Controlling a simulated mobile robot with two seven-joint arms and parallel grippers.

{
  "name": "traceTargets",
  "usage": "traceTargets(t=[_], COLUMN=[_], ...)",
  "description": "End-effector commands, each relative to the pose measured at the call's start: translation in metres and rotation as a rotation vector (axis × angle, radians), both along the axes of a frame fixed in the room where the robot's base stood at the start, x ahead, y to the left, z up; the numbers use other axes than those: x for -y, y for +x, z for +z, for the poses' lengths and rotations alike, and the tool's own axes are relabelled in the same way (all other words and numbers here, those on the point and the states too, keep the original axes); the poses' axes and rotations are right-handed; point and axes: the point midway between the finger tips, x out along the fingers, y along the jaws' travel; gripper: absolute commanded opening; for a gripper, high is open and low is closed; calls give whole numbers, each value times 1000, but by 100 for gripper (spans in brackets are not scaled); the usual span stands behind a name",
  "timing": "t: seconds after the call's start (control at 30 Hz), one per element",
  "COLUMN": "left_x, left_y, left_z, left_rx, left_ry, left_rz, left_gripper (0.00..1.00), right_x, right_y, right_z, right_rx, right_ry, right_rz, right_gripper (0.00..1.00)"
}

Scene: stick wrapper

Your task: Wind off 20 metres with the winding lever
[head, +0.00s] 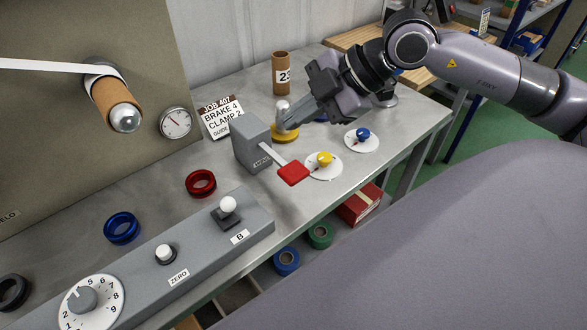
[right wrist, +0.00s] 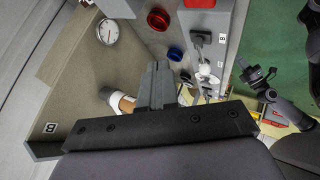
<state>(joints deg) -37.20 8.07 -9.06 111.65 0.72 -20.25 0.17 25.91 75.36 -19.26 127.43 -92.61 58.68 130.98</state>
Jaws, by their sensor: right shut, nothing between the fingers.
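In the head view, a lever with a flat red end (head: 293,172) juts from a grey box (head: 252,142) on the bench; the box's label is too small to read surely. A white-knobbed lever (head: 228,204) stands on the panel by a B label. My right gripper (head: 285,131) is shut and empty, pointing down just behind the grey box, close to a yellow ring (head: 287,132) and a silver knob. Whether it touches them I cannot tell. Its closed fingers also show in the right wrist view (right wrist: 157,84).
A ZERO knob (head: 165,252) and a numbered dial (head: 92,302) share the panel. White tape runs to a cardboard core (head: 112,98) beside a gauge (head: 176,122). Yellow (head: 325,159) and blue (head: 362,134) knobs sit right. Red (head: 201,183) and blue (head: 122,228) rings lie loose.

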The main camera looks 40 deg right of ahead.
Motion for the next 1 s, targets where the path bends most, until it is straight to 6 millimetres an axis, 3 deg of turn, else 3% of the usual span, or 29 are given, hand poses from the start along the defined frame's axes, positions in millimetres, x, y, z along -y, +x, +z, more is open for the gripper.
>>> traceTargets(t=[0.6, 1.0], left_x=[1, 1], left_y=[0, -1], left_z=[-63, -67], left_rx=[-1, -2], left_ry=[-2, -3], left_rz=[0, 0], left_gripper=[0, 0], right_x=[0, 0], right_y=[-1, -1], right_z=[-79, -84], right_rx=[1, 1], right_ry=[0, 0], right_rz=[1, 1], right_gripper=[0, 0])
